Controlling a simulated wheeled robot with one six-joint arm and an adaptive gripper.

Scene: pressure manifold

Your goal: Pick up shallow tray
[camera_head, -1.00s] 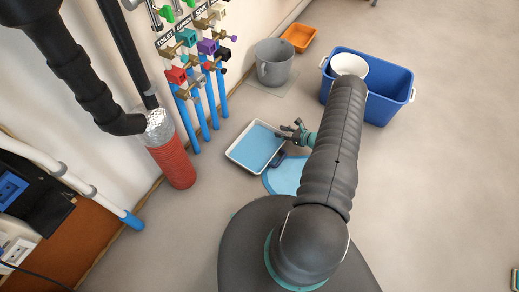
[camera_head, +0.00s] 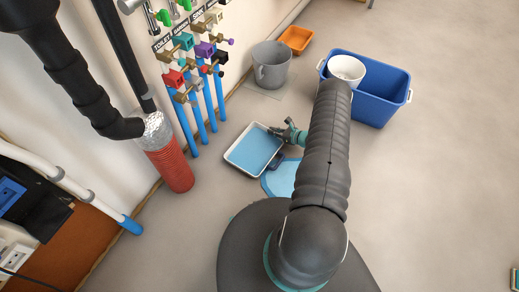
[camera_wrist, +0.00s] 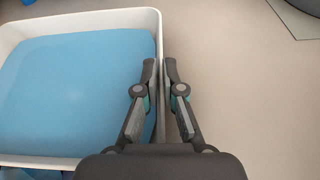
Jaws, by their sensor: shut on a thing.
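The shallow tray (camera_head: 229,157) is white-rimmed with a flat blue inside. It lies on the floor in the head view, below the blue pipes. In the wrist view the tray (camera_wrist: 100,20) fills the left side, and its right wall runs up between my fingers. My gripper (camera_head: 277,133) is at the tray's right rim. In the wrist view my gripper (camera_wrist: 161,75) is shut on that rim, one finger inside the tray and one outside. Whether the tray touches the floor is hard to tell.
A grey bucket (camera_head: 271,70), an orange tray (camera_head: 297,37) and a blue tub (camera_head: 382,107) stand behind. A red cylinder (camera_head: 172,168) stands left.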

